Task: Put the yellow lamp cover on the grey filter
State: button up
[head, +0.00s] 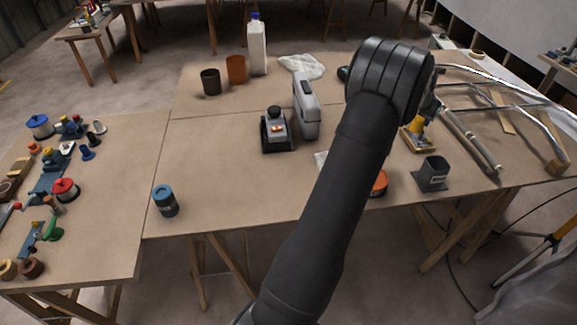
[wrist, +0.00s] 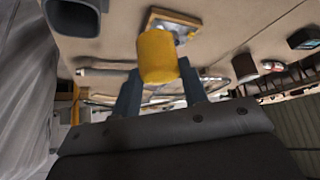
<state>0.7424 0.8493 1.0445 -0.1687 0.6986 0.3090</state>
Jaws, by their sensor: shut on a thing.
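The yellow lamp cover (wrist: 158,55) is a short cylinder between the two fingers of my gripper (wrist: 158,70), which is shut on it. In the head view the cover (head: 416,126) shows just right of my arm, which hides most of the gripper. It is over or close to a tan square plate (head: 420,145) with a grey metal part; I cannot tell whether they touch. The grey filter (head: 433,170), a dark grey open-topped tube on a square base with a label, stands upright nearer the table's front edge. It also shows at upper left in the wrist view (wrist: 72,16).
An orange round thing (head: 380,184) is partly hidden by my arm. Metal tubes (head: 470,140) lie at the right. A grey upright device (head: 306,108), a dark box device (head: 275,131) and a blue-lidded jar (head: 165,201) stand left. The front middle of the table is clear.

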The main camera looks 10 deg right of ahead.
jog(key=w+a+r+n+t+y, duration=0.15)
jog(key=w+a, duration=0.25)
jog(key=a, duration=0.7)
jog(key=w+a+r+n, duration=0.2)
jog(key=w+a+n, duration=0.15)
jog(key=a, duration=0.85)
jog(key=n+y, duration=0.6)
jog(key=n, duration=0.3)
send_over(162, 193)
jog(key=shift+t, duration=0.45)
notch_tip(162, 193, down, 6)
jog(key=shift+s+d+r, duration=0.15)
jog(key=shift+r, duration=0.05)
jog(key=shift+f, duration=0.1)
jog(key=shift+a+f, duration=0.2)
jog(key=shift+f, duration=1.75)
jog(key=shift+f, duration=0.1)
